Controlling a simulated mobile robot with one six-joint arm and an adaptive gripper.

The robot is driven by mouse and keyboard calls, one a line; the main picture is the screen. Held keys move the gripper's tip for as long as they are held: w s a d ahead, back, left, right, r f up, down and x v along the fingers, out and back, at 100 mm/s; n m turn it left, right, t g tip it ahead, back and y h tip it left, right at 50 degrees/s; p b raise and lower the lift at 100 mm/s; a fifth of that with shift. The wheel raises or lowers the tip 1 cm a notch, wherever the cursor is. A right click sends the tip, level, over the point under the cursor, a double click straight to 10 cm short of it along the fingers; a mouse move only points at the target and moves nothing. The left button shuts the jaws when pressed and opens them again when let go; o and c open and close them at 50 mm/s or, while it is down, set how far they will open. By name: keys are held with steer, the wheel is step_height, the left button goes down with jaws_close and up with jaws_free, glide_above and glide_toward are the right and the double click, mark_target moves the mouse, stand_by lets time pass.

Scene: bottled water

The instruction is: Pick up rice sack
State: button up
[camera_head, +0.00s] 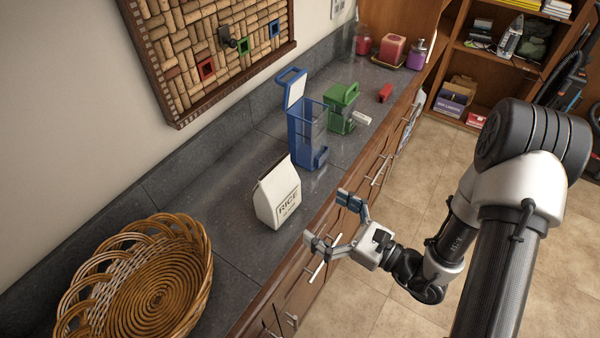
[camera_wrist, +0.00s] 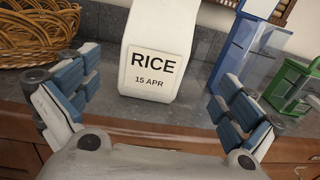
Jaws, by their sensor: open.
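The rice sack (camera_head: 278,196) is a white, upright bag with a slanted top and a "RICE" label, standing on the dark grey counter (camera_head: 215,225). In the wrist view the rice sack (camera_wrist: 158,50) stands straight ahead, between and beyond the fingers, its label reading "RICE 15 APR" and its top cut off by the frame. My gripper (camera_head: 327,222) is in front of the counter's front edge, to the right of the sack and apart from it. Its fingers with blue pads are spread wide and empty, as the wrist view (camera_wrist: 152,100) also shows.
A wicker basket (camera_head: 95,290) stands left of the sack. A blue clear-sided container (camera_head: 308,135) with its lid up and a green one (camera_head: 341,108) stand behind it to the right. Drawers with handles (camera_head: 376,170) line the counter front. Bare counter surrounds the sack.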

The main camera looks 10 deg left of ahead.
steer(key=b+x, duration=0.1)
steer(key=x, duration=0.6)
steer(key=shift+w+a, duration=0.15)
steer(key=shift+a, duration=0.25)
steer(key=b+x, duration=0.1)
steer(key=x, duration=0.4)
steer(key=shift+a, duration=0.1)
steer(key=c, duration=1.1)
steer(key=shift+r, duration=0.15)
step_height(320, 180, up, 20)
steer(key=p, duration=0.7)
glide_above(288, 194)
steer(key=x, duration=0.3)
